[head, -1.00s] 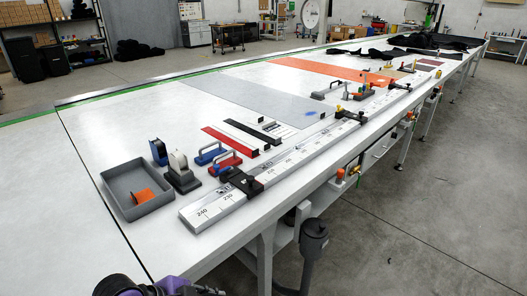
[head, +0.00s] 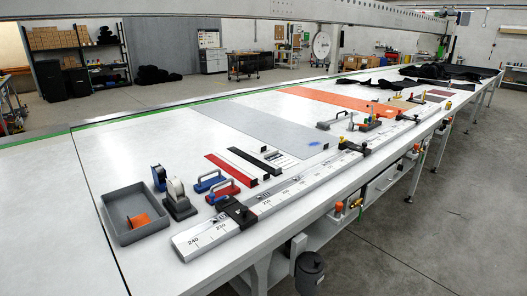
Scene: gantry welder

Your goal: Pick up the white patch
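I cannot pick out a white patch with certainty on the white table (head: 150,150). A white printed sheet (head: 287,161) lies by the red strip (head: 230,170) and the black strip (head: 262,158), but I cannot tell whether it is the patch. A grey sheet (head: 265,130) and an orange sheet (head: 335,99) lie farther along. Small tan and brown patches lie beyond the orange sheet. Neither of my grippers is in view.
A grey tray (head: 122,226) with an orange piece stands at the near left. Beside it are a tape dispenser (head: 178,199), a blue-handled tool (head: 209,181) and a red-handled tool (head: 222,192). A long ruler rail (head: 275,204) runs along the right edge. Dark cloth (head: 440,73) lies at the far end.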

